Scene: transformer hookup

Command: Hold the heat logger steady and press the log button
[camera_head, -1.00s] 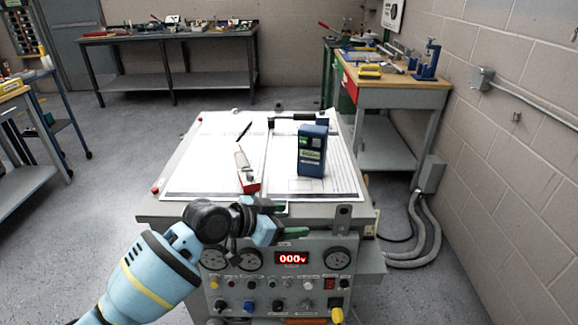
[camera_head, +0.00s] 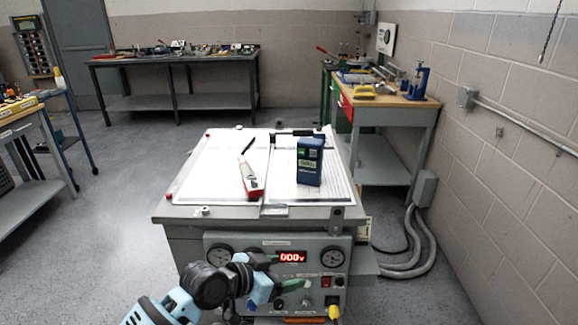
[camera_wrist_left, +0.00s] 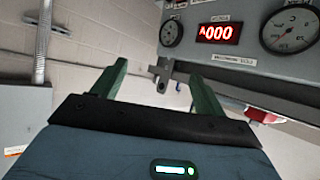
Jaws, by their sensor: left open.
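The heat logger appears to be the upright blue box (camera_head: 310,162) with a green patch and pale lettering, standing on the right of the bench top in the head view. I cannot make out which part of it is the log button. My left gripper (camera_head: 282,272) is in front of the bench's control panel, below and nearer than the box, and touches neither. In the left wrist view its two green fingers (camera_wrist_left: 157,80) stand apart with nothing between them. The box does not show in the left wrist view. My right gripper is in no view.
The bench top (camera_head: 183,197) carries paper sheets, a red and white tool (camera_head: 249,178) left of the box, and a dark pen. The control panel (camera_head: 325,242) has dials, knobs and a red display (camera_head: 292,257). Clear floor lies left of the bench.

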